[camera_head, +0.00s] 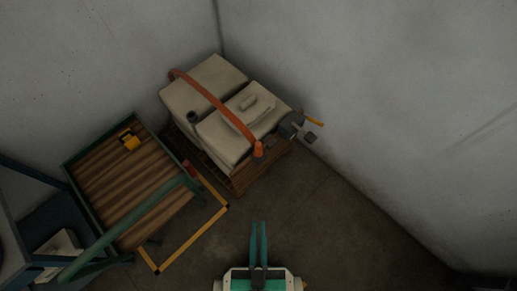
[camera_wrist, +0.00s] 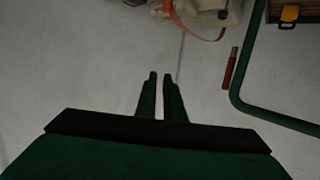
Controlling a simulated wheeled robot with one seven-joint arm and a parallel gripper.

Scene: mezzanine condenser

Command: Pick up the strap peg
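I take this piece for the strap peg, but cannot be sure. A red stick-like piece (camera_head: 189,168) is by the green cart handle; it also shows in the wrist view (camera_wrist: 230,68). Part of the strap shows in the wrist view (camera_wrist: 186,27); its end piece is not clear there. My gripper (camera_head: 258,224) is empty, well below the boxes in the head view. Its two fingers (camera_wrist: 159,75) are apart with a narrow gap.
The pale boxes (camera_head: 204,84) sit on a wooden pallet (camera_head: 238,183) in the corner. A dark tool (camera_head: 291,124) is at their right side. A green-framed cart (camera_head: 95,192) and a yellow floor outline (camera_head: 190,245) lie left. Floor (camera_head: 320,215) between gripper and pallet is clear.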

